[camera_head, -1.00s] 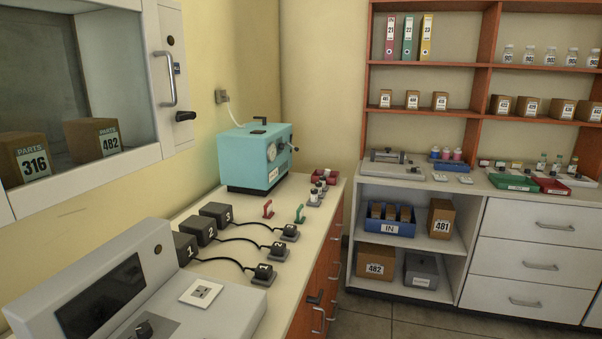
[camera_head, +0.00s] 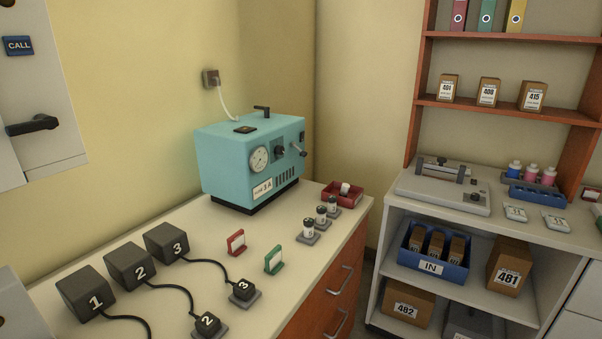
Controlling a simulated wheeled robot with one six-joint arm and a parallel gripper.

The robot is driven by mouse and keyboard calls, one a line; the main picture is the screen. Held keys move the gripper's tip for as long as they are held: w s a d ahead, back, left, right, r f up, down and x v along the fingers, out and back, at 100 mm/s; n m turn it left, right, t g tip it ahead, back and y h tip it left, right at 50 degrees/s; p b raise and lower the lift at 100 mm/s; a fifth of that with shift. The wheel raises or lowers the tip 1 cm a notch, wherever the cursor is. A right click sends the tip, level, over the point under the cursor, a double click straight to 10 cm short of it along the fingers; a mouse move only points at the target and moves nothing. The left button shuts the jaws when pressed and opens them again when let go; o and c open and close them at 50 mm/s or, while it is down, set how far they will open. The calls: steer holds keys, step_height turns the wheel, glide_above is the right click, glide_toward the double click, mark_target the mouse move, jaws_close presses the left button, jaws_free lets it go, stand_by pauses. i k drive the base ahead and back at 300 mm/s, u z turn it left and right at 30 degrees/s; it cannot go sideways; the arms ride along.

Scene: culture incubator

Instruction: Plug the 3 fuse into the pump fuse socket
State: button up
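The teal pump box (camera_head: 225,165) stands on the left counter against the wall. It has a round gauge, dark knobs and a front label (camera_head: 262,188) that seems to read "FUSE 3 A". A small black plate (camera_head: 245,129) lies on its top; I cannot tell whether this is the fuse socket. Several small white cylinders with dark caps, likely the fuses, stand upright on grey bases right of the pump: the near one (camera_head: 309,229), the middle one (camera_head: 321,215) and the far one (camera_head: 333,205). Their numbers are too small to read surely. My gripper is not in view.
A red tray (camera_head: 356,199) with a white item sits behind the cylinders. Red (camera_head: 236,243) and green (camera_head: 274,260) stands are in front of the pump. Black boxes 1, 2 and 3 (camera_head: 166,243) have cables to plugs. A shelf unit (camera_head: 390,192) stands at right.

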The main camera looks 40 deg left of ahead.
mark_target(332, 198)
steer(key=i, duration=1.4)
steer(key=u, duration=1.45)
steer(key=i, duration=0.8)
steer(key=u, duration=0.95)
